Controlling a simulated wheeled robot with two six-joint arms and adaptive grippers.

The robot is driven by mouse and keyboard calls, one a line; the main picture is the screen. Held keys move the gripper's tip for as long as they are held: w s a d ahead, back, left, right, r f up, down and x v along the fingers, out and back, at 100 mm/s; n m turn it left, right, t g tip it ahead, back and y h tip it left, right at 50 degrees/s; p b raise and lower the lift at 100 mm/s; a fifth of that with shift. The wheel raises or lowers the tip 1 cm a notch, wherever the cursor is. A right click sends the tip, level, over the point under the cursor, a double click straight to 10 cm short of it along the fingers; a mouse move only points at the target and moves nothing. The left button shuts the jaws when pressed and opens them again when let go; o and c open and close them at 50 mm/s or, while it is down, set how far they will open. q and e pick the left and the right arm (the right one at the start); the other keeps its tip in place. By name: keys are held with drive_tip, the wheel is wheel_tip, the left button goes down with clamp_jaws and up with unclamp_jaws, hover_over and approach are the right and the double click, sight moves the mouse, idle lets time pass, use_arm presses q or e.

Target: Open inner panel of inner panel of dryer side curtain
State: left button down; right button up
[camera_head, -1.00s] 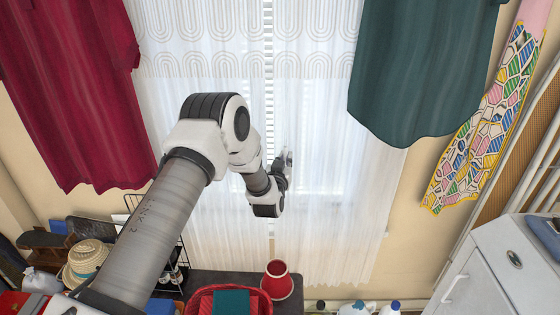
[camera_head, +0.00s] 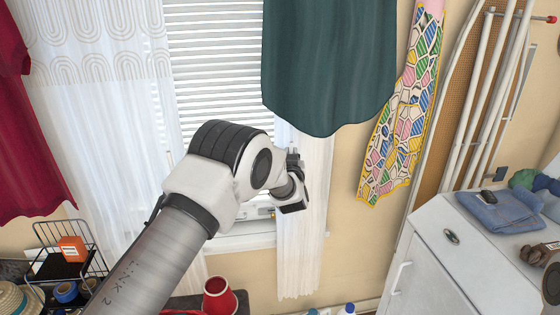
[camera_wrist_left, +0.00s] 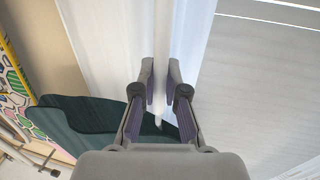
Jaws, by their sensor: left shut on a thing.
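The white sheer curtain panel on the dryer side (camera_head: 303,245) hangs gathered into a narrow strip at the right of the window. It also shows in the left wrist view (camera_wrist_left: 108,45). My left gripper (camera_head: 296,165) is at this panel, below the teal cloth. In the left wrist view its fingers (camera_wrist_left: 160,85) are closed on the curtain's edge fabric, which runs between them. The other sheer panel (camera_head: 90,110) hangs at the left of the window. The dryer-side panel's upper part is hidden behind the teal cloth. My right gripper does not show.
A teal cloth (camera_head: 330,70) hangs right above my left gripper. A patterned cloth (camera_head: 402,120) hangs on the wall to the right. The window blinds (camera_head: 215,70) are exposed. A white appliance (camera_head: 425,255) stands at lower right; a red cup (camera_head: 219,296) stands below the window.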

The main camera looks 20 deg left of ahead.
use_arm(q)
drive_tip(key=shift+w+d, duration=0.2)
drive_tip(key=shift+d, duration=0.1)
drive_tip(key=c, duration=1.2)
unclamp_jaws()
drive_tip(key=v, duration=1.2)
